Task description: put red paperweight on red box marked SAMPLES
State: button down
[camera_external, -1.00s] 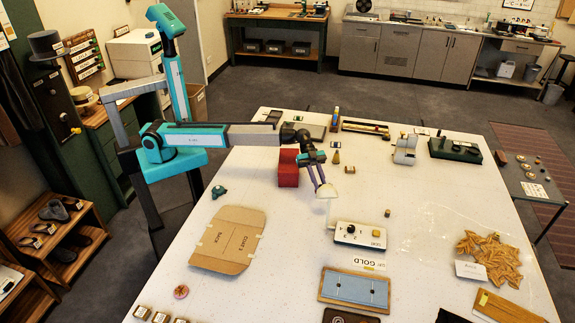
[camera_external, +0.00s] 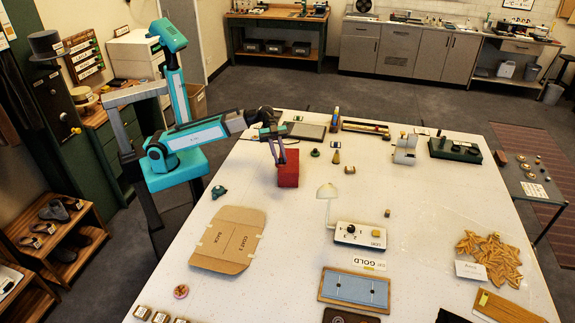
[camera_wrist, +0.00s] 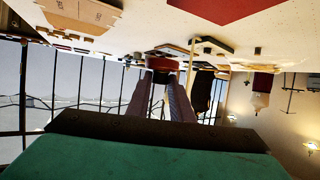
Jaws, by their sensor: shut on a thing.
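My gripper (camera_external: 278,163) is at the left edge of the red box (camera_external: 289,172) in the external view, with its fingers pointing down and overlapping the box's upper part. I cannot tell the height of the fingertips over the box. In the wrist view my gripper (camera_wrist: 162,75) is shut on a small round red thing, the red paperweight (camera_wrist: 160,64), with a dark part below it. The paperweight cannot be made out in the external view. A red patch, apparently the red box (camera_wrist: 210,8), shows at the top of the wrist view. The SAMPLES marking is not readable.
A white lamp (camera_external: 327,192) with a control box (camera_external: 360,235) stands right of the red box. A small green object (camera_external: 315,153) and a brass cone (camera_external: 336,157) lie behind it to the right. A teal object (camera_external: 219,191) and cardboard (camera_external: 228,240) lie to the left.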

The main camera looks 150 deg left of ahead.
jog(key=s+d+n+y+b, duration=0.1)
jog(key=s+b, duration=0.6)
jog(key=s, duration=0.3)
jog(key=s+d+f+n+y+b, duration=0.1)
jog(key=s+n+y+b, duration=0.1)
jog(key=s+b, duration=0.5)
jog(key=s, duration=0.2)
jog(key=shift+s+d+f+y, duration=0.2)
jog(key=shift+s+d+y, duration=0.1)
jog(key=shift+s+d, duration=0.1)
jog(key=shift+a, duration=0.1)
jog(key=w+a+p, duration=0.7)
jog(key=p, duration=1)
jog(key=shift+a+f, duration=0.25)
jog(key=shift+a, duration=0.05)
jog(key=shift+w+a+p, duration=0.1)
jog(key=shift+p, duration=0.7)
